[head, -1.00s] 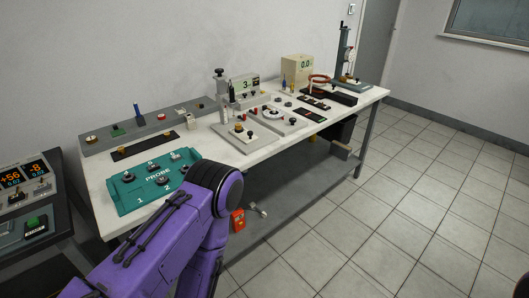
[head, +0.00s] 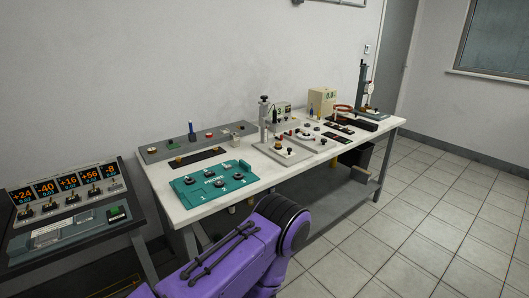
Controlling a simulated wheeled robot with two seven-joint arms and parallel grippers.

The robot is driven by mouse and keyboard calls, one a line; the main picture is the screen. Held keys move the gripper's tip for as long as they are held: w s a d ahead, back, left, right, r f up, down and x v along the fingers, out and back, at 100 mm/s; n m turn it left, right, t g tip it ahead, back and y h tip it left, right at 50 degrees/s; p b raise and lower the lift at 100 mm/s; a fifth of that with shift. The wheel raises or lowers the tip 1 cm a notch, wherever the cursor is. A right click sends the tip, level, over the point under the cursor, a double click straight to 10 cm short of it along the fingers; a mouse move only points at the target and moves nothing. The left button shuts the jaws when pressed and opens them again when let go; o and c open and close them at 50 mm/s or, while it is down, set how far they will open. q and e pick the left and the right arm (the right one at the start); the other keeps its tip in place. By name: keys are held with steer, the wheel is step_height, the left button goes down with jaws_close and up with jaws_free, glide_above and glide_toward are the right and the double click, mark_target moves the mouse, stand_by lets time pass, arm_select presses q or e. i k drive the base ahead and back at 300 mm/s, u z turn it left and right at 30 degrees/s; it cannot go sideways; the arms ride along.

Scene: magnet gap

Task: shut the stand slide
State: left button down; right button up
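A small stand with an upright post (head: 263,118) and a black knob on top rises from a light base plate (head: 284,152) near the middle of the white bench. A taller grey stand (head: 362,88) with a column stands at the bench's far right end. I cannot tell which one the task's slide belongs to, and the slide's position is too small to make out. A purple arm of mine (head: 225,262) comes in from the bottom, in front of the bench. Neither gripper shows.
A teal probe tray (head: 213,195) with several black knobs lies at the bench's near left. A grey rail (head: 160,155) runs along the wall side. A dark console (head: 70,195) with several orange readouts stands at left. The tiled floor (head: 430,215) at right is clear.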

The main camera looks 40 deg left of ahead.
mark_target(286, 153)
steer(key=u, duration=0.55)
steer(key=i, duration=0.5)
steer(key=u, duration=0.3)
